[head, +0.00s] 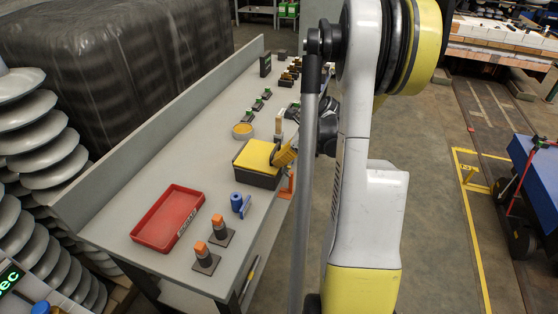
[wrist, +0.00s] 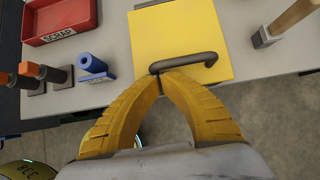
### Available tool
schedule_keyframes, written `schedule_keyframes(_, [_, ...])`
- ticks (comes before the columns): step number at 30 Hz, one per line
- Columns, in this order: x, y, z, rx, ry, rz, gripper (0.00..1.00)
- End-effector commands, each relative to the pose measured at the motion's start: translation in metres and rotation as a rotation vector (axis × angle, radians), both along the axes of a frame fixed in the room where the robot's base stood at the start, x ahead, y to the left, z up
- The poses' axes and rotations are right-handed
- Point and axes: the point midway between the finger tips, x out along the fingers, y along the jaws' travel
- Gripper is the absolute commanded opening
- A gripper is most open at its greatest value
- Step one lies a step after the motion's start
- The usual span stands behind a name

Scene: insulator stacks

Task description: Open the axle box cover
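The axle box (head: 258,180) is a dark box with a yellow cover (head: 256,154), standing on the grey bench. The cover (wrist: 182,38) lies over the box and looks closed. A dark bar handle (wrist: 190,62) runs along the cover's near edge in the wrist view. My gripper (wrist: 161,72) has its yellow fingers drawn together, tips meeting at the handle's left end. The tips overlap the handle in the picture; whether they touch it is unclear. In the head view my gripper (head: 274,156) is at the cover's right side.
A red scrap tray (head: 168,217), two orange-topped posts (head: 220,229) and a blue cylinder on a stand (head: 238,203) are nearer on the bench. A yellow round dish (head: 243,131) and a wooden-handled tool (head: 279,124) are beyond the box. A raised wall (head: 165,125) edges the bench's left side.

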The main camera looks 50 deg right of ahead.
Motion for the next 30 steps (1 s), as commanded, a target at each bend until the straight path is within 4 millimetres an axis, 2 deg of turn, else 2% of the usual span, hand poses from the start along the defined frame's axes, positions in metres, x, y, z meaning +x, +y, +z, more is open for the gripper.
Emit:
schedule_keyframes(20, [0.005,0.003,0.023,-0.052,0.120,0.003,0.00])
schedule_keyframes(30, [0.021,0.010,0.060,-0.145,0.331,0.007,0.00])
